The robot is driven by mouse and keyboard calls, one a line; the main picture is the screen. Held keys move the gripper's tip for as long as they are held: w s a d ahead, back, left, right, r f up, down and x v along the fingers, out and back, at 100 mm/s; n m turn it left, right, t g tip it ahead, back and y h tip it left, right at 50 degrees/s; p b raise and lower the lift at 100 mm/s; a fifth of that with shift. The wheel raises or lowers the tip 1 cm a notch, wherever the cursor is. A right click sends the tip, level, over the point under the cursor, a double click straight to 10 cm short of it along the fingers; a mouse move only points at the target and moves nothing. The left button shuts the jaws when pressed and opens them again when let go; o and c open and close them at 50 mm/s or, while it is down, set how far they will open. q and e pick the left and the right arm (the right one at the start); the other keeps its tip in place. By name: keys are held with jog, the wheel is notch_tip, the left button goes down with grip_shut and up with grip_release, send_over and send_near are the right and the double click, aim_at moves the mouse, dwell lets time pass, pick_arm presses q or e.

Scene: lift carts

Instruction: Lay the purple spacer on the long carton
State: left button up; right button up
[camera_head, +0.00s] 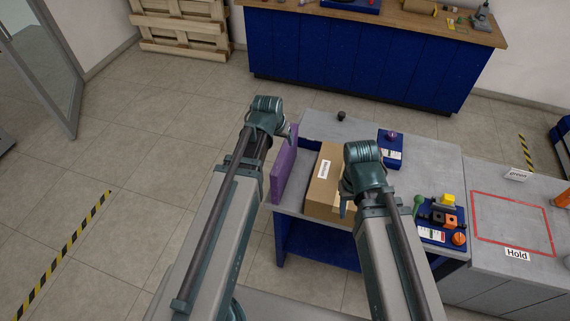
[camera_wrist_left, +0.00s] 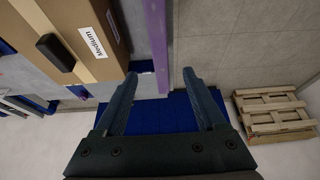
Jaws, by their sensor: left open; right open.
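The purple spacer (camera_head: 284,168) is a thin panel standing upright along the left edge of the grey table. In the left wrist view the spacer (camera_wrist_left: 156,40) runs down edge-on, its end between my fingers in the picture. My left gripper (camera_head: 288,133) is open at the spacer's far upper end; I see no grip on it, and contact is unclear. A brown carton (camera_head: 323,187), labelled "Medium" in the left wrist view (camera_wrist_left: 110,60), lies just right of the spacer. My right gripper (camera_head: 345,205) is open over the carton's right side, mostly hidden by its own wrist.
A blue bin (camera_head: 391,151) and a tray of small parts (camera_head: 436,236) stand right of the carton. A red-outlined area (camera_head: 512,222) marked "Hold" is further right. A small black object (camera_head: 341,115) sits behind. Floor is free at left.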

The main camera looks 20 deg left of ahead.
aim_at(284, 149)
pick_arm(q)
jog(key=b+x, duration=1.1)
jog(key=x, duration=0.2)
jog(key=shift+f+b, duration=0.15)
jog(key=shift+b, duration=0.15)
jog(key=shift+c, duration=0.4)
grip_shut()
dwell(0.8)
